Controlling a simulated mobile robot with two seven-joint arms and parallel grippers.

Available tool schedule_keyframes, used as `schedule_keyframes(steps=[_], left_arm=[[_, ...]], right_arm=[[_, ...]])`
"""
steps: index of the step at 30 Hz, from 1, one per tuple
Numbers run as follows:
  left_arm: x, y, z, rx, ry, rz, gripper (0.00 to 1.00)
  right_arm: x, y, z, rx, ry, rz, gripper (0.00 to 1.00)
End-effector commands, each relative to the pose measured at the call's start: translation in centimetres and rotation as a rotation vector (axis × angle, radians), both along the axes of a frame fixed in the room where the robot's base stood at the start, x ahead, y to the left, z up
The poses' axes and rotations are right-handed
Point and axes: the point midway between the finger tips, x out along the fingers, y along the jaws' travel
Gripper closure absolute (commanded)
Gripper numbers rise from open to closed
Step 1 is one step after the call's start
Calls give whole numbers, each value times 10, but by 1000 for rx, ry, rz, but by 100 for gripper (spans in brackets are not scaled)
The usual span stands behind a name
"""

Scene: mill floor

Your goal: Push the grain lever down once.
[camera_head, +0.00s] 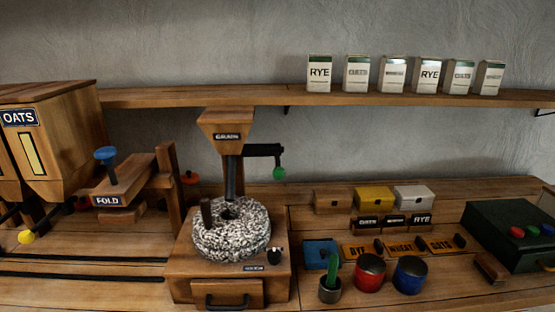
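A wooden hopper (226,119) with a label that seems to read GRAIN stands above a speckled round millstone (231,232). A black lever (262,150) sticks out level to the right of the hopper. A green knob (279,174) hangs at its outer end, above the bench and clear of it. No lever on the hopper carries a readable label of its own. Neither of my grippers is in view, and nothing touches the lever.
The mill base (280,286) has a drawer in front. At left are an OATS bin (58,140) and a FOLD press (118,186) with a blue knob. Small boxes and red and blue jars (410,276) stand at right. A shelf (200,97) with cartons runs behind.

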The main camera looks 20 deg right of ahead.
Motion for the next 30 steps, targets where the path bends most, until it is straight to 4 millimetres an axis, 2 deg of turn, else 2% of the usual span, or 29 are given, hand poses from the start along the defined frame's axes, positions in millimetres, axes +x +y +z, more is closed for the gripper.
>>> schedule_keyframes(steps=[4, 16, 30], left_arm=[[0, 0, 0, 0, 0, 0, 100], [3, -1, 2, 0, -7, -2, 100], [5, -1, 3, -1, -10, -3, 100]], right_arm=[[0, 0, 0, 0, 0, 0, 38], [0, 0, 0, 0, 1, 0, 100], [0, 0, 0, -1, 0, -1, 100]])
